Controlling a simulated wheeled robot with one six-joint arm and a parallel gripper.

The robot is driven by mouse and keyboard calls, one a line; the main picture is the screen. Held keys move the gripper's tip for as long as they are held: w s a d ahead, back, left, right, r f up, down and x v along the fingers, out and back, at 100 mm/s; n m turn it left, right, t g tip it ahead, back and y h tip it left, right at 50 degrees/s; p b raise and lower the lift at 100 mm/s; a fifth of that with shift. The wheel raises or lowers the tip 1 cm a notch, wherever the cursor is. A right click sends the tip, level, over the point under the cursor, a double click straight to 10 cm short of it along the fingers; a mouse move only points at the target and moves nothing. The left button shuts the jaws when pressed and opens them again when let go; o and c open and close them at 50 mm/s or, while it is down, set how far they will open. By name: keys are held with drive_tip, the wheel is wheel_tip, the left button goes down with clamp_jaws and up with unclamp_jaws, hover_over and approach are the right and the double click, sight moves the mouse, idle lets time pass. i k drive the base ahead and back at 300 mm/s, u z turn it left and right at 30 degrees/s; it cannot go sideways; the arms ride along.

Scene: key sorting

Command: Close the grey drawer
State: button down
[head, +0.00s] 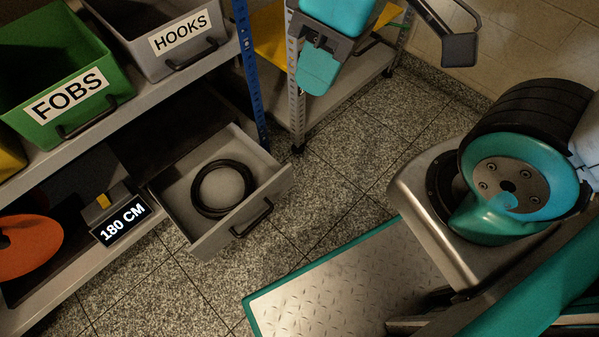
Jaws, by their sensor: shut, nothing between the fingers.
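The grey drawer (206,239) stands pulled out of the lower part of the shelf unit, left of the middle. Its dark bar handle (252,218) is on the front panel, which faces the lower right. A coil of black cable or hose (196,190) lies inside on the drawer's floor. My gripper (318,72) seems to be the teal-tipped end at the top middle, beyond the drawer and up to the right of it. It is shut and empty, apart from the drawer and its handle.
A green FOBS bin (48,93) and a grey HOOKS bin (150,19) stand on the shelf above. Below are an orange disc (28,246) and a 180 CM display (123,222). A blue post (247,70) rises beside the drawer. Speckled floor (340,190) lies bare to the right.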

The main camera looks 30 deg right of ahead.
sight(222, 188)
drive_tip(key=z, duration=1)
drive_tip(key=k, duration=0.85)
drive_tip(key=u, duration=1)
